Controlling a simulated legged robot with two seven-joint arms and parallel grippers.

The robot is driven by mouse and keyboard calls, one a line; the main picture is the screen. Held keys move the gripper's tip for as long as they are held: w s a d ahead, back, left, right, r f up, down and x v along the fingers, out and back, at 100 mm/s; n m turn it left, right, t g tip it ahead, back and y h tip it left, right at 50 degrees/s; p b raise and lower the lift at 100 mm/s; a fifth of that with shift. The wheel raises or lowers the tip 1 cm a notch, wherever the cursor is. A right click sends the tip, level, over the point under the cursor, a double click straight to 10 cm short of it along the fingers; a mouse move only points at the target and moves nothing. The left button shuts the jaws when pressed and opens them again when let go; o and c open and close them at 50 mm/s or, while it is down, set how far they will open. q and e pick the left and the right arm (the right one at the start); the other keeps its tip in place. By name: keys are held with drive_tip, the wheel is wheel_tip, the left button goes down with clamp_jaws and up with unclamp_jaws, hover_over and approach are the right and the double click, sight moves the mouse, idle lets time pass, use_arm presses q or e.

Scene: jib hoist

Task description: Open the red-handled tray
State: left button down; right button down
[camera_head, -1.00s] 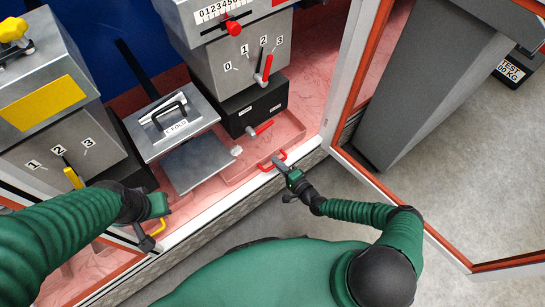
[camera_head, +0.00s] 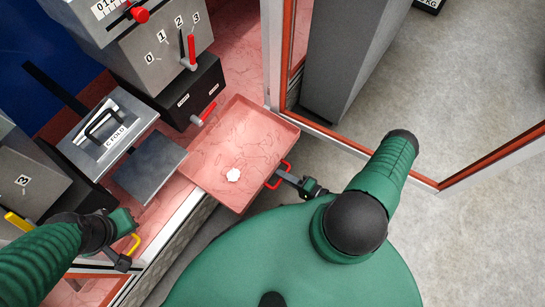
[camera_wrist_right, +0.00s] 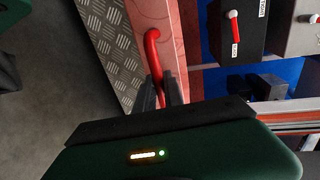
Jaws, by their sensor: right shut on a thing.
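The pink tray (camera_head: 228,145) sticks out past the cabinet's front edge in the head view, pulled well out toward my body. A small white lump (camera_head: 233,174) lies in it. Its red handle (camera_head: 283,172) is on the tray's near right side, and it also shows in the right wrist view (camera_wrist_right: 154,45). My right gripper (camera_head: 286,176) is shut on the red handle. My left gripper (camera_head: 129,249) is at the lower left by a yellow handle (camera_head: 135,243). Whether its fingers are open or shut is not clear.
A grey box with numbered labels and a red lever (camera_head: 191,50) stands behind the tray. A metal lid marked C FOLD (camera_head: 112,137) is left of it. An orange-edged door frame (camera_head: 430,183) stands open at right.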

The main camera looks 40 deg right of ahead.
drive_tip(key=shift+s+d+f, duration=0.1)
drive_tip(key=shift+s+f, duration=0.1)
drive_tip(key=shift+s, duration=0.65)
drive_tip(key=c, duration=1.5)
unclamp_jaws()
drive_tip(key=shift+o, duration=0.2)
drive_tip(key=shift+w+r, duration=0.1)
drive_tip(key=shift+d, duration=0.1)
drive_tip(key=p+v, duration=0.3)
drive_tip(key=v, duration=1.3)
drive_tip(key=shift+s+d, duration=0.15)
drive_tip(key=shift+s, duration=0.25)
